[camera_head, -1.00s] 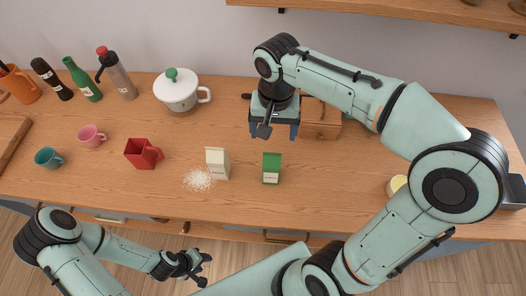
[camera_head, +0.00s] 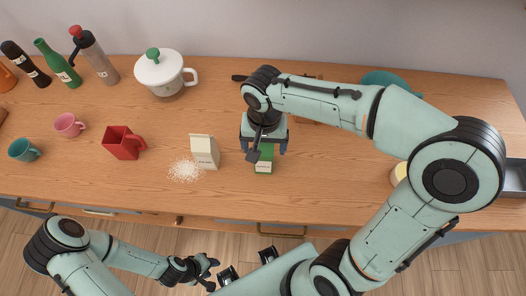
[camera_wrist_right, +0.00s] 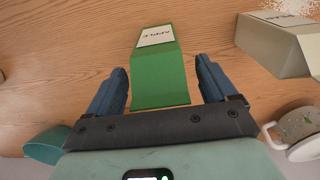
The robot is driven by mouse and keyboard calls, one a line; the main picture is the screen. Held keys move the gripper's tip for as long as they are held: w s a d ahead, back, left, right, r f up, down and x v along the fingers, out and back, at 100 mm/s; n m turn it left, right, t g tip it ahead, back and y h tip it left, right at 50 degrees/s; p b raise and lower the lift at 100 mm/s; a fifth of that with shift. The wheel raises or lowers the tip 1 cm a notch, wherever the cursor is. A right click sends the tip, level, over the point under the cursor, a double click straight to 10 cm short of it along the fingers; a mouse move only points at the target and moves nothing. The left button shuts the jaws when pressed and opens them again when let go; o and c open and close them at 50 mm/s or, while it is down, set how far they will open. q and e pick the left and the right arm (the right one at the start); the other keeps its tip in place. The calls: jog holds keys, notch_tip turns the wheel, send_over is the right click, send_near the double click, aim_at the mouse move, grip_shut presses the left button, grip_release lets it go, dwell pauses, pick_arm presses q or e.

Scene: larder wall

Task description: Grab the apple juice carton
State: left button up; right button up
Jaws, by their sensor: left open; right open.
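The apple juice carton (camera_head: 264,160) is green with a white label and stands on the counter, its far part hidden by my right gripper in the head view. In the right wrist view the carton (camera_wrist_right: 160,70) shows the word APPLE, and its near end lies between the two blue fingers. My right gripper (camera_head: 264,147) is open, one finger on each side of the carton, with gaps between fingers and carton in the right wrist view (camera_wrist_right: 163,88). My left gripper (camera_head: 212,273) is open and empty, low in front of the counter.
A cream carton (camera_head: 204,152) stands left of the green one, beside spilled white grains (camera_head: 184,170). A white lidded pot (camera_head: 162,75) stands at the back.

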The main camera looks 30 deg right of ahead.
jog(key=shift+f, duration=0.35)
jog(key=shift+r, duration=0.15)
pick_arm(q)
jog(key=shift+f, duration=0.25)
